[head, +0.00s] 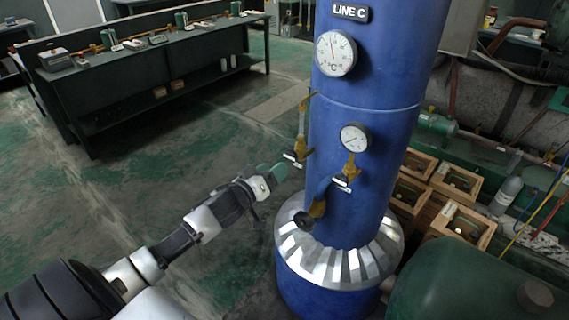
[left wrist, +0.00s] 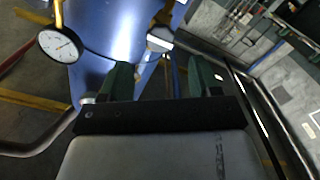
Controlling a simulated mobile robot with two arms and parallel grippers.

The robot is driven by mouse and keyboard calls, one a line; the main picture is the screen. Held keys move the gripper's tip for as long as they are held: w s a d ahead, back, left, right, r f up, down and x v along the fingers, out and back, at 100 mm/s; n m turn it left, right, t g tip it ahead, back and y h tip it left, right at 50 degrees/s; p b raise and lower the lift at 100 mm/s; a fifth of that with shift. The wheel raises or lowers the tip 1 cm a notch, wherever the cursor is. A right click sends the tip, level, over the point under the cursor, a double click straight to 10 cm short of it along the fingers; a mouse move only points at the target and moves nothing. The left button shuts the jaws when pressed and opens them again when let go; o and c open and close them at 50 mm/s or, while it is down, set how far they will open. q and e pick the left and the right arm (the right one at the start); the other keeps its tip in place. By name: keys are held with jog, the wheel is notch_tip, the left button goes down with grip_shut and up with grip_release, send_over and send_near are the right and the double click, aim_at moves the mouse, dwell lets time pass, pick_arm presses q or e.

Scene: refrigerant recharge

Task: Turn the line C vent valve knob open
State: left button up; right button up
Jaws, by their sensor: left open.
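The blue column (head: 350,150) carries a "LINE C" label (head: 350,13). Low on its left front is a brass valve with a dark round knob (head: 304,221). Higher up are two brass valves with pale lever handles, one at the left edge (head: 293,160) and one below the small gauge (head: 342,184). Which fitting is the vent valve is not labelled. My left gripper (head: 275,174) is open, just left of the column, above the dark knob and near the left-edge handle. In the left wrist view its green fingers (left wrist: 158,80) are apart, with a pale handle (left wrist: 160,38) beyond them.
Two dials, a large one (head: 335,54) and a small one (head: 354,138), face out from the column. Wooden crates (head: 460,180) and a dark green tank (head: 480,280) stand to the right. A long workbench (head: 160,65) is at the back left. The floor between is clear.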

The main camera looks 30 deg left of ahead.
aim_at(290, 157)
pick_arm(q)
jog(key=w+b, duration=0.2)
jog(key=w, duration=0.4)
jog(key=shift+w+d, duration=0.2)
jog(key=shift+s, duration=0.1)
jog(key=shift+c, duration=1.1)
jog(key=c, duration=0.7)
jog(key=shift+r+n+p, duration=0.15)
jog(key=shift+n+p, duration=0.55)
jog(key=shift+p, duration=0.1)
jog(key=shift+n+p, duration=0.8)
jog(key=shift+n, duration=0.7)
pick_arm(e)
jog(key=shift+a+r, duration=0.15)
jog(key=shift+r, duration=0.4)
